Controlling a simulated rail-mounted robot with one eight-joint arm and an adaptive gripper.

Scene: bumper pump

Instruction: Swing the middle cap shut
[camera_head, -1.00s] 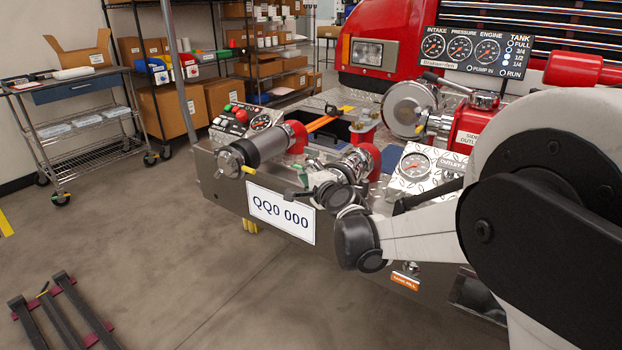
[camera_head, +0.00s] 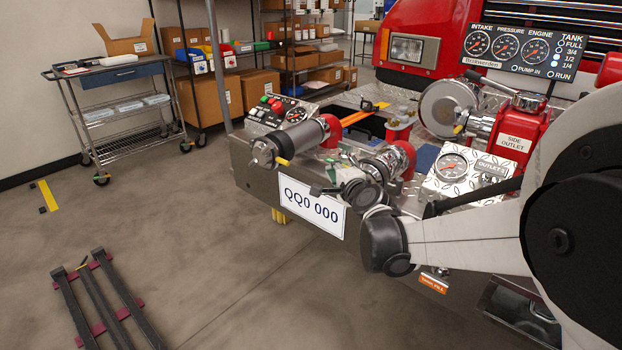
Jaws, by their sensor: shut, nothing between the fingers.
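The middle outlet (camera_head: 394,160) is a short metal pipe with a red elbow on the bumper, right of the left outlet. Its front end, where a cap would sit, is largely hidden by my wrist, so I cannot tell the middle cap's position or angle. My gripper (camera_head: 323,190) is a small dark shape just in front of the middle outlet, above the number plate. It appears shut and empty. Whether it touches the cap cannot be told. A green part (camera_head: 333,170) shows just above it.
The left outlet (camera_head: 292,142) has a yellow-tipped handle. A big round silver cap (camera_head: 447,108) and the red side outlet (camera_head: 518,135) stand behind to the right. An outlet gauge panel (camera_head: 466,172) is right of the middle outlet.

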